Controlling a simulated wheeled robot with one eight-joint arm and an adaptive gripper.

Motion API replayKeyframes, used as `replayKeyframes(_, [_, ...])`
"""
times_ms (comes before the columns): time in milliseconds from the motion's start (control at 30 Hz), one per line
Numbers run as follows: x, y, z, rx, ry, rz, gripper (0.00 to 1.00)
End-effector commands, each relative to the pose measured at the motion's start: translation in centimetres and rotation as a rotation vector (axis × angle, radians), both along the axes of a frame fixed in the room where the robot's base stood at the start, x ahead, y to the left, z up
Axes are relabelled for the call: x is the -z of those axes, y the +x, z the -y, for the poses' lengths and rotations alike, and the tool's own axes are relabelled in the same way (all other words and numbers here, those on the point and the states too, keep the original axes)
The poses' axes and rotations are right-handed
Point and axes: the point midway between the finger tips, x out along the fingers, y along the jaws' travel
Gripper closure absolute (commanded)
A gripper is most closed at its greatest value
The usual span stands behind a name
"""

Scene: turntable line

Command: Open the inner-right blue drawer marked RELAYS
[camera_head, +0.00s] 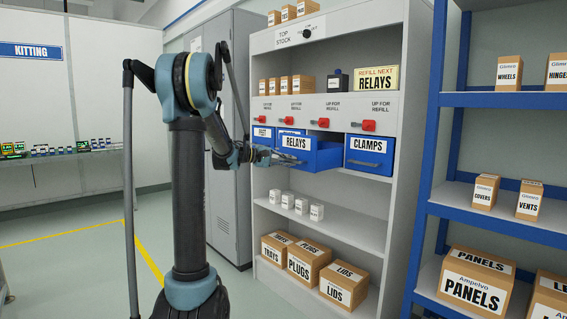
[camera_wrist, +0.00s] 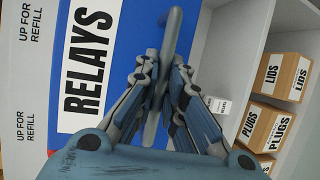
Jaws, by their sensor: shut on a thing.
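The blue RELAYS drawer (camera_head: 325,156) is the inner-right one in the row. It stands pulled out from the cabinet, with its right side wall showing. Its RELAYS label (camera_wrist: 86,62) fills the left of the wrist view, turned sideways. My gripper (camera_head: 272,157) is at the drawer's front, and in the wrist view its fingers (camera_wrist: 163,82) are closed around the grey bar handle (camera_wrist: 173,32). In the head view the fingers partly hide the handle. How far the drawer is out is hard to measure.
The blue CLAMPS drawer (camera_head: 369,155) to the right is closed. Red flags (camera_head: 369,126) sit above the drawers. Small white boxes (camera_head: 317,212) stand on the shelf below, with cartons (camera_head: 308,262) lower down. A blue rack (camera_head: 500,101) stands at right.

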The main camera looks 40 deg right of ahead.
Motion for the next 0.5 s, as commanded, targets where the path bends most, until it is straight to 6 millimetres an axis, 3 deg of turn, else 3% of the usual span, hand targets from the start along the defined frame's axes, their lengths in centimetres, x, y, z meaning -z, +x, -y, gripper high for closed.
replayKeyframes(333, [0.14, -0.07, 0.08, 0.001, 0.002, 0.003, 1.00])
replayKeyframes(367, [0.14, -0.07, 0.10, 0.001, 0.002, 0.003, 0.84])
replayKeyframes(500, [0.10, -0.16, 0.14, 0.003, 0.002, 0.002, 0.81])
